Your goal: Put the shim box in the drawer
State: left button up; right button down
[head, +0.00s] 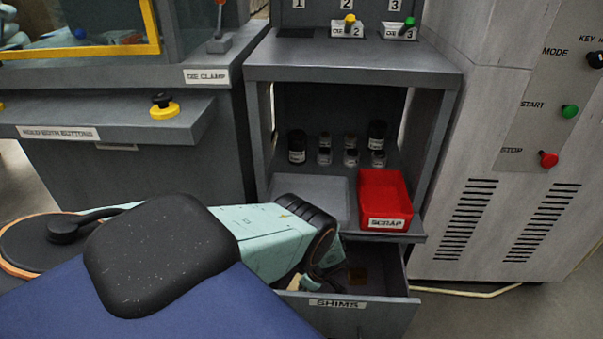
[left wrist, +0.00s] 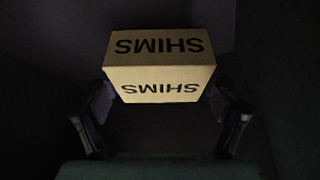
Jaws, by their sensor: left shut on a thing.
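The shim box (left wrist: 160,72) is a tan carton with SHIMS printed on two faces, in the left wrist view. My left gripper (left wrist: 160,98) is shut on it, one finger at each side. In the head view my left arm reaches down into the open drawer (head: 388,312) labelled SHIMS, and my left gripper is mostly hidden behind my wrist and the drawer front. A small tan piece shows beside the wrist; I cannot tell if it is the box. Whether the box touches the drawer floor is hidden. My right gripper is not in view.
Above the drawer, a shelf holds a red SCRAP bin (head: 385,192), a grey tray (head: 318,192) and several dark and clear jars (head: 297,147). A grey cabinet (head: 515,130) with buttons stands right of the drawer. The drawer's right part looks mostly clear.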

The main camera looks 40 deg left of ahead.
pick_arm(q)
jog(key=shift+f, duration=0.65)
jog(key=shift+r, duration=0.1)
jog(key=shift+f, duration=0.6)
jog(key=o, duration=1.4)
jog(key=shift+c, duration=0.2)
